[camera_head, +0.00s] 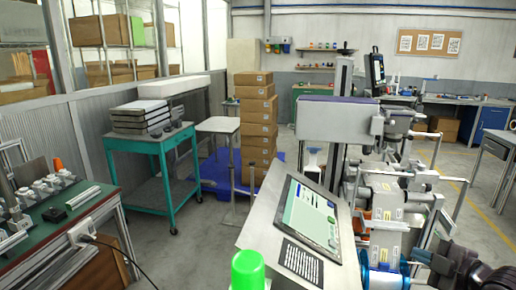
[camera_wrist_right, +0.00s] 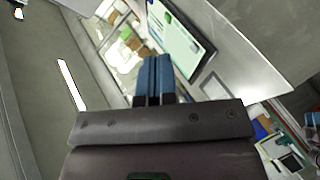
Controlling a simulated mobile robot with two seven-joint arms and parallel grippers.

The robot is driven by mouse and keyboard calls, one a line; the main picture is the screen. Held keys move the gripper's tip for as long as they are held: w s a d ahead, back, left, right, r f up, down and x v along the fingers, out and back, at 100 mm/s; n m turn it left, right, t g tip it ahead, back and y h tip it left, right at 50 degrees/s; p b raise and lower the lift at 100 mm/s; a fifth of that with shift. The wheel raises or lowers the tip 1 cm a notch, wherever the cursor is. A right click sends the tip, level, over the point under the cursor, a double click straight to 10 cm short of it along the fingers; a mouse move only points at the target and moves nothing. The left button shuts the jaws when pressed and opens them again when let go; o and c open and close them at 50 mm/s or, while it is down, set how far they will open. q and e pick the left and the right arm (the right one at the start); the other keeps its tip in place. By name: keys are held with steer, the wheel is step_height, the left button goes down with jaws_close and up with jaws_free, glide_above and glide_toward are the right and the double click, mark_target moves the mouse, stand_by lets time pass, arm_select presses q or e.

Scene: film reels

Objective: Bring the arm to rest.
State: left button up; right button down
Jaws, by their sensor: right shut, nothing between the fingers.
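My right arm (camera_head: 465,270) comes in at the bottom right corner of the head view. Its gripper (camera_head: 420,257) points left there, close in front of the film machine (camera_head: 400,188), and is partly cut off by clutter; I cannot tell whether it touches anything. In the right wrist view the two blue fingers (camera_wrist_right: 154,78) are together, with nothing held between them. My left gripper is in neither view.
A slanted control panel with a screen (camera_head: 312,215) stands beside the machine, with a green cap (camera_head: 248,270) in front. A blue-rimmed roll (camera_head: 385,279) is near my right gripper. Stacked boxes (camera_head: 257,125), a teal cart (camera_head: 150,145) and a left workbench (camera_head: 75,215) stand around open floor.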

steer(key=s+a+f+m+h, duration=0.1)
steer(key=s+f+m+h, duration=0.1)
steer(key=s+f+m, duration=0.35)
steer(key=s+a+f+m+h, duration=0.1)
steer(key=s+a+f+m, duration=0.15)
steer(key=f+m, duration=0.6)
steer(key=s+a+f+g+h, duration=0.1)
steer(key=s+a+f, duration=0.1)
steer(key=s+f, duration=0.5)
steer(key=s+a+f+m+g+h, duration=0.1)
steer(key=s+a+f, duration=0.2)
steer(key=s+f, duration=0.3)
steer(key=shift+s+f, duration=0.4)
steer(key=shift+s, duration=0.25)
steer(key=shift+w+a, duration=0.1)
steer(key=shift+a, duration=0.05)
